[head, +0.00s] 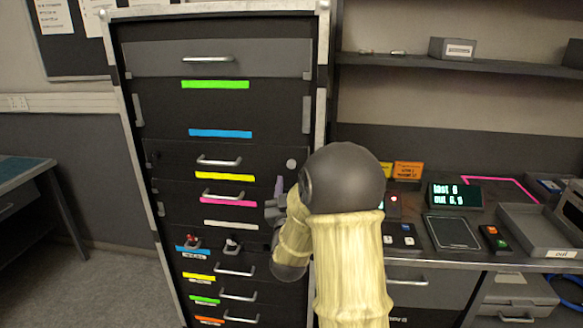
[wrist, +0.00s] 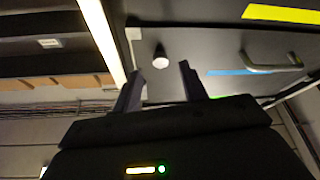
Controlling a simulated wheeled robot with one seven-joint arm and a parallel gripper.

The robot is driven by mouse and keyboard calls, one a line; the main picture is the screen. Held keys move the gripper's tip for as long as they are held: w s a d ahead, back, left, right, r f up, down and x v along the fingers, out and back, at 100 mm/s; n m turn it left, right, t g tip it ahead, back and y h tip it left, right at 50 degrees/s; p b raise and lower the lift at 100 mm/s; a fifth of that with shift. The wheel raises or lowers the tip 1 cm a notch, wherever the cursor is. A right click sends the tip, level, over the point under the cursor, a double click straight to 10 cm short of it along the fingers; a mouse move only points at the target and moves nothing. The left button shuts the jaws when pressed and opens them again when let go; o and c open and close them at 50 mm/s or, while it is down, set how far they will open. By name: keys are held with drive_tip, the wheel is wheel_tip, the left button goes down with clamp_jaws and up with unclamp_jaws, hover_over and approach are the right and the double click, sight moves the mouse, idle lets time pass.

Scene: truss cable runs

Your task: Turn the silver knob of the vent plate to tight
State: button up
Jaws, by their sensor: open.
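The silver knob (head: 291,163) sits at the right end of a dark panel, the vent plate (head: 255,157), in the black cabinet. In the wrist view the knob (wrist: 160,58) looks pale and round, standing out from the plate (wrist: 205,50). My gripper (wrist: 160,70) is open, with one finger on each side of the knob's line of sight. The knob appears just beyond the fingertips, apart from them. In the head view my gripper (head: 278,196) is below the knob, partly hidden by my arm. The knob's turn marking is too small to read.
A bar handle (head: 218,160) is on the same panel, left of the knob. More handles and coloured strips lie below, with a red switch (head: 191,242) at lower left. The cabinet's metal edge post (head: 322,80) stands close on the right. A workbench with devices is further right.

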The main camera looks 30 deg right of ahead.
drive_tip(key=x, duration=0.4)
drive_tip(key=shift+p, duration=0.4)
clamp_jaws()
